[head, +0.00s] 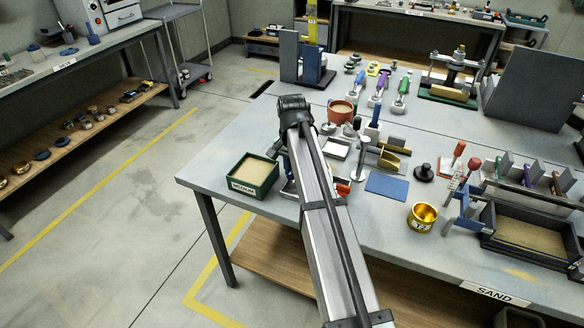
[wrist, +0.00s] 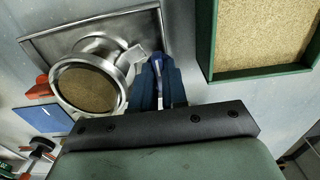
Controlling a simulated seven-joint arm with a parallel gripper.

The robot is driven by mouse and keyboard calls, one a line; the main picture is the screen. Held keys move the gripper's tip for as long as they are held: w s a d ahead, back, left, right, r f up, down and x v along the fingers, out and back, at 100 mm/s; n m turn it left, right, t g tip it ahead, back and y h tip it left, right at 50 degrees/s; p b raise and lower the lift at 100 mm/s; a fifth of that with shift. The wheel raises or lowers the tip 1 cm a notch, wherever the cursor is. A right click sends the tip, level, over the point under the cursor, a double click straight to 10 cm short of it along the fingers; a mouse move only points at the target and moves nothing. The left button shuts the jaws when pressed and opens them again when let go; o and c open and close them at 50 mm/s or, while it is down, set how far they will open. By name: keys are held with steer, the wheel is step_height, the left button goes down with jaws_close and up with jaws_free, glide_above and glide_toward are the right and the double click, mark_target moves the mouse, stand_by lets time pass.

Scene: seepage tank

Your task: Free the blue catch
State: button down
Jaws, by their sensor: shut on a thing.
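In the wrist view my gripper (wrist: 160,88) is shut at the blue catch (wrist: 157,65), beside a round metal cup (wrist: 112,62). The catch is a narrow blue piece between dark blue sides; where it ends and my fingers begin is hard to tell. The cup has a brown sandy face and a metal arm reaching toward the catch. It sits over a square metal plate (wrist: 40,45). In the head view my arm hides the gripper and most of this device; only small blue parts (head: 289,188) show left of the arm.
A green box of sand (head: 254,176) stands close by at the left table edge; it also shows in the wrist view (wrist: 206,45). Right of my arm are an orange-red part (head: 343,189), a blue mat (head: 387,186) and a gold tin (head: 422,216). The table front between them is clear.

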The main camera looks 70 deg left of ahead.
steer(key=c, duration=1.2)
jaws_free()
steer(key=shift+o, duration=0.2)
steer(key=shift+r, duration=0.1)
step_height(320, 180, up, 14)
steer(key=shift+f, duration=0.2)
steer(key=shift+d, duration=0.1)
